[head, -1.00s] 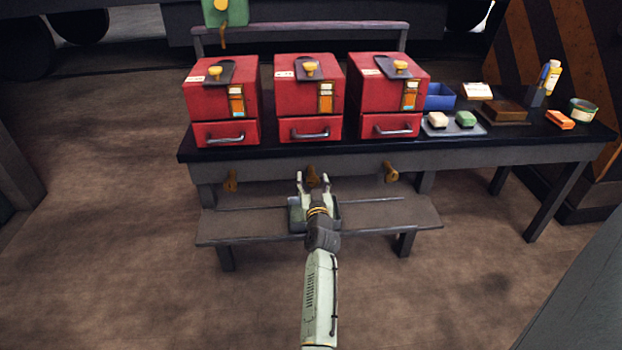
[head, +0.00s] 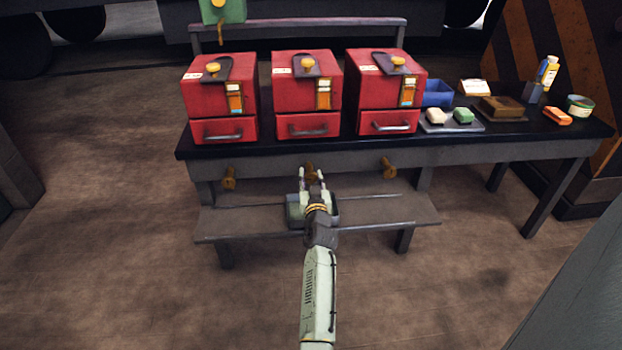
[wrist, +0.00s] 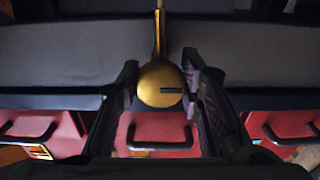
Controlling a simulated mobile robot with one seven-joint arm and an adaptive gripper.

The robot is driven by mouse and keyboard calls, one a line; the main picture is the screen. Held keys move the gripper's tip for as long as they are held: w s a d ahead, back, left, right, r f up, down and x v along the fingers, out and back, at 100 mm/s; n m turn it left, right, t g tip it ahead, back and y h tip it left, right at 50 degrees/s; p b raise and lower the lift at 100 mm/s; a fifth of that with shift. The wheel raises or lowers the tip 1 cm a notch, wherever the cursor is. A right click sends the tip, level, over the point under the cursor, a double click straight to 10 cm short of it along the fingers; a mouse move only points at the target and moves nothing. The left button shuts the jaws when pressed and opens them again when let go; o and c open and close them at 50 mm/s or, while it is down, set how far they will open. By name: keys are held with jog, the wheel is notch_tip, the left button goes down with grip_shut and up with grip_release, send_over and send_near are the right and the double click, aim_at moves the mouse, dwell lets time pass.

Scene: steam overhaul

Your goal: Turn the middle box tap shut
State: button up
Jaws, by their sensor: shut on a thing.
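The middle box tap (head: 309,169) is a brass tap on the bench's front edge, below the middle red box (head: 306,85). In the wrist view its round brass end (wrist: 160,84) sits between my fingers, with a dark slot lying crosswise and a thin stem running up the picture. My gripper (head: 311,177) is shut on this tap from the front. In the wrist view the fingers (wrist: 160,92) flank it on both sides. In the head view my fingers partly hide the tap.
Similar brass taps are at the left (head: 229,177) and right (head: 388,167) of the bench front. Small items, including a blue bin (head: 437,95), stand on the bench's right side.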

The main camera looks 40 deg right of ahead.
jog(key=m+b, duration=0.1)
jog(key=m, duration=0.2)
jog(key=shift+w+a+m, duration=0.1)
jog(key=shift+m, duration=0.3)
jog(key=m, duration=0.4)
jog(key=shift+r+m, duration=0.1)
jog(key=shift+m, duration=0.2)
jog(key=m, duration=0.4)
jog(key=shift+r+m+p, duration=0.1)
jog(key=shift+m+p, duration=0.2)
jog(key=shift+p, duration=0.05)
jog(key=m+p, duration=0.1)
jog(key=m, duration=0.3)
jog(key=shift+m, duration=0.3)
jog(key=o, duration=1.2)
jog(key=shift+c, duration=0.2)
